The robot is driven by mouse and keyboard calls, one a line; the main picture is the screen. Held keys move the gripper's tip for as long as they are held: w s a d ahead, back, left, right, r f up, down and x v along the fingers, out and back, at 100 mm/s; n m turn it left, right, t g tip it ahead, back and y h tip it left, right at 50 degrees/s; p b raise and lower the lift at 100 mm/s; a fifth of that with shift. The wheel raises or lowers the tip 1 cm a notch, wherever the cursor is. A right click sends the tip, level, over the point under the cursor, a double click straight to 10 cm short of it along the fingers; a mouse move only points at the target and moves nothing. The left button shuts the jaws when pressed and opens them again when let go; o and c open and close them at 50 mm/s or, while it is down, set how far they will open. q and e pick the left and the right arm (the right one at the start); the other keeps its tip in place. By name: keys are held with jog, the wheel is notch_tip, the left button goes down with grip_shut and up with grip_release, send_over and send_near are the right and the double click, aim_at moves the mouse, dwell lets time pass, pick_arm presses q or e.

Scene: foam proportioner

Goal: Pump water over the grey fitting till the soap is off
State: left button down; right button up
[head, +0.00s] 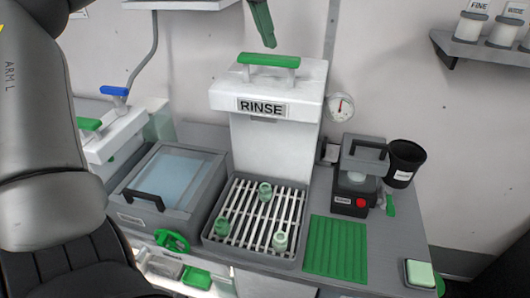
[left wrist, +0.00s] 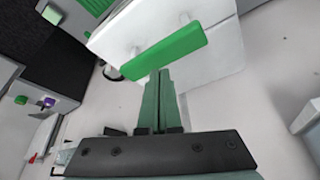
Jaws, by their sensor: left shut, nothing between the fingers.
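The white rinse unit (head: 268,135), labelled RINSE, stands at the back of the bench with a green bar handle (head: 268,61) on its top. My left gripper (head: 270,43) is shut and empty, fingers pointing down just above this handle. In the left wrist view the shut green fingertips (left wrist: 160,76) appear close to the handle (left wrist: 165,50); I cannot tell whether they touch. My right gripper is out of view.
The rack (head: 248,250) sits between a lidded basin (head: 170,180) at left and a ribbed green mat (head: 336,247) at right. A small machine with a red button (head: 361,202) and a black cup (head: 404,161) stand behind the mat. A gauge (head: 341,107) hangs on the wall.

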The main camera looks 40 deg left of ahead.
aim_at(266, 57)
pick_arm(q)
jog(key=shift+f, duration=0.2)
dwell(0.4)
jog(key=shift+s+f+b, duration=0.1)
jog(key=shift+f+b, duration=0.3)
jog(key=shift+f, duration=2.1)
jog(key=shift+r, duration=0.15)
jog(key=shift+r+p, duration=0.9)
jog(key=shift+r, duration=1.6)
notch_tip(266, 57, up, 6)
